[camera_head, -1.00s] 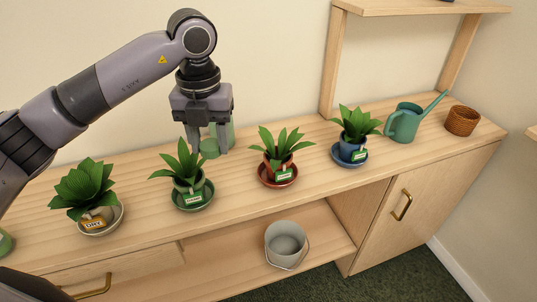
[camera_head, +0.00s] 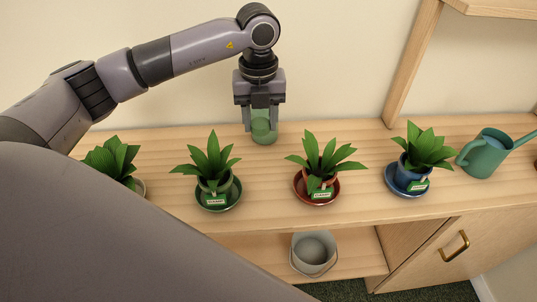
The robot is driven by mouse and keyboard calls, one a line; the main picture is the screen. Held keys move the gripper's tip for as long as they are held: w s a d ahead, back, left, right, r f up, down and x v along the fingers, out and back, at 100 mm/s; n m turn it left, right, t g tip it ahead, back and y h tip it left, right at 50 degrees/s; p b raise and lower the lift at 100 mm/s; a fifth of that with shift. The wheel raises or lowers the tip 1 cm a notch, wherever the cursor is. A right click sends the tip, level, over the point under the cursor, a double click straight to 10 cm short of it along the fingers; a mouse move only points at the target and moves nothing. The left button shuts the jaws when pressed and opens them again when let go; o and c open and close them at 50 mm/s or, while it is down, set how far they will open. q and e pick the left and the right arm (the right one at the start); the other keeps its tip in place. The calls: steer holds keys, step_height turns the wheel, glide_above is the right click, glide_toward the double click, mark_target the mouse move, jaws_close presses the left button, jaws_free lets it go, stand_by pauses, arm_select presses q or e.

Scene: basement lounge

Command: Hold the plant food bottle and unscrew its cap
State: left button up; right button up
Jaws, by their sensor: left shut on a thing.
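My left gripper (camera_head: 262,128) hangs down over the back of the wooden cabinet top, near the wall. It is shut on a green, partly see-through bottle (camera_head: 264,134), which seems to be the plant food bottle. The bottle is upright between the fingers. Its upper part and cap are hidden by the fingers and palm. I cannot tell whether its base touches the wood. My right gripper is out of view.
Potted plants stand in front on the cabinet top (camera_head: 165,160), in green (camera_head: 213,200), red (camera_head: 318,198) and blue (camera_head: 404,180) saucers. A teal watering can (camera_head: 483,157) is at right. A grey bucket (camera_head: 314,250) sits on the lower shelf. My own grey part covers the lower left.

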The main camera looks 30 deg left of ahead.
mark_target(262, 166)
arm_select(q)
step_height(262, 166, down, 12)
steer(key=shift+f, duration=0.1)
stand_by(0.4)
steer(key=o, duration=1.2)
steer(key=shift+f, duration=0.1)
steer(key=shift+c, duration=0.2)
step_height(262, 166, up, 12)
steer(key=shift+r, duration=0.2)
